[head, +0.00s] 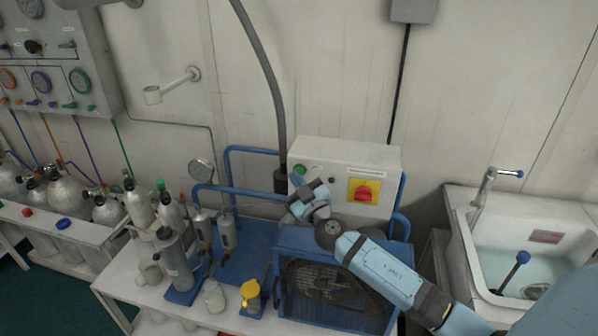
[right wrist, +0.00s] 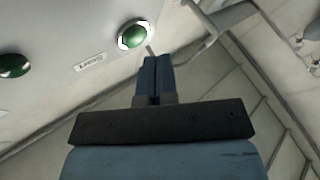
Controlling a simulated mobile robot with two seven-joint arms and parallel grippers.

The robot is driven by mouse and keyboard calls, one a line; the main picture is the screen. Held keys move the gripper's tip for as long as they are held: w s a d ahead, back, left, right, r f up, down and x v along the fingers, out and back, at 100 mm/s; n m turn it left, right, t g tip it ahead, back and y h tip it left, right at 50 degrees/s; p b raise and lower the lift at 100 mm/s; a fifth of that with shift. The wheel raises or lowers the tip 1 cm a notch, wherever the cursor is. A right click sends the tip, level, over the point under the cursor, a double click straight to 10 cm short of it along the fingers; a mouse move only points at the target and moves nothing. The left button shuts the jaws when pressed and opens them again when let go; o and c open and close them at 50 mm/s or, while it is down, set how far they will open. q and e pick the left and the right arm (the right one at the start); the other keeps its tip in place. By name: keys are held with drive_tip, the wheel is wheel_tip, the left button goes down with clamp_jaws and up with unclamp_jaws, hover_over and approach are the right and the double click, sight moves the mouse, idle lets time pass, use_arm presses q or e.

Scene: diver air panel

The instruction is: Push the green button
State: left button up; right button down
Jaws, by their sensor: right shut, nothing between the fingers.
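A green button (head: 299,169) with a bright ring sits at the upper left of the grey control box (head: 375,155) in the head view. In the right wrist view the green button (right wrist: 134,35) is just beyond and slightly left of my fingertips, beside a label that seems to read "Start" (right wrist: 90,62). My right gripper (head: 296,193) is shut and empty, in front of the box's left side, just below the button. Its closed fingers also show in the right wrist view (right wrist: 157,62). I cannot tell whether they touch the button. My left gripper is out of view.
A second, darker green fitting (right wrist: 14,65) is left of the label. A red and yellow switch (head: 365,191) is on the box's right. A grey hose (head: 262,60) and blue rail (head: 228,170) stand left of my gripper. A sink (head: 465,225) is at right.

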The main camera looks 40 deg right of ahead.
drive_tip(key=shift+d, duration=0.1)
drive_tip(key=shift+w+d+b, duration=0.2)
drive_tip(key=shift+w+b, duration=0.1)
drive_tip(key=shift+b, duration=0.15)
